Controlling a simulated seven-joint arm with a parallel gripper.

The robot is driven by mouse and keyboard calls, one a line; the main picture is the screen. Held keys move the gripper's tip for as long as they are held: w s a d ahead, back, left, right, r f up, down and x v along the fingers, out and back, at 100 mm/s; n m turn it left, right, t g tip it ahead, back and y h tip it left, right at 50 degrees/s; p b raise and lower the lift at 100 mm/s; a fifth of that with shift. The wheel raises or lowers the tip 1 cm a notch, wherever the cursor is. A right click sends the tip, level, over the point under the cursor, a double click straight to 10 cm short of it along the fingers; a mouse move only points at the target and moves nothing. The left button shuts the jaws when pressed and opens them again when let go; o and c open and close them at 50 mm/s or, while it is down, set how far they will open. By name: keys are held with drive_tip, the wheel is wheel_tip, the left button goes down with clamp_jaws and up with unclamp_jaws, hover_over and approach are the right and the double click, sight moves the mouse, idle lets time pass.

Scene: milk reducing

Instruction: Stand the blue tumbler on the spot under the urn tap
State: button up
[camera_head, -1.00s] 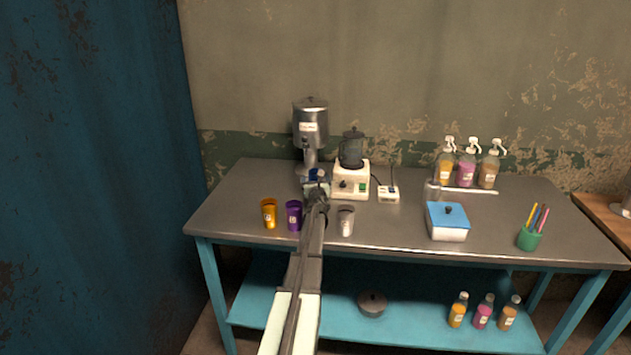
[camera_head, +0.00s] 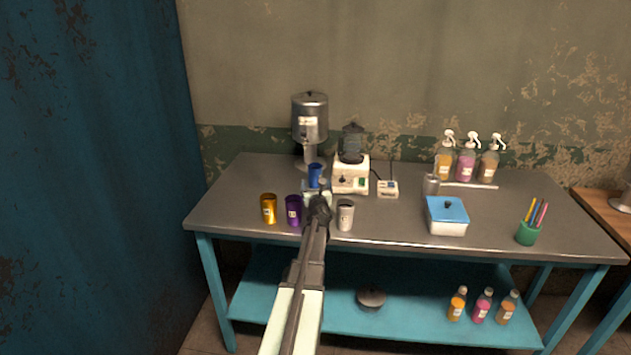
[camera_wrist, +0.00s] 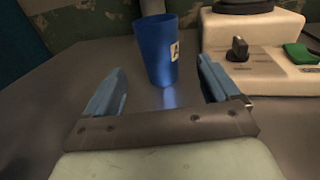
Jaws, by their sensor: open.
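The blue tumbler (camera_head: 315,174) stands upright on the metal table in front of the stem of the silver urn (camera_head: 310,122). In the wrist view the tumbler (camera_wrist: 156,52) stands just ahead of my fingers, apart from both, with a grey post of the urn right behind its rim. My gripper (camera_head: 317,190) is open and empty in front of the tumbler; in the wrist view its two blue fingers (camera_wrist: 160,82) are spread wide. The urn tap and the spot under it cannot be made out.
A cream blender base (camera_head: 350,178) stands close to the right of the tumbler. An orange cup (camera_head: 269,209), a purple cup (camera_head: 293,211) and a grey cup (camera_head: 345,215) stand nearer the front edge, around my arm. A blue-lidded box (camera_head: 447,216) is farther right.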

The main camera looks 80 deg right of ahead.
drive_tip(key=shift+s+a, duration=0.2)
drive_tip(key=shift+a, duration=0.95)
drive_tip(key=shift+d+r, duration=0.1)
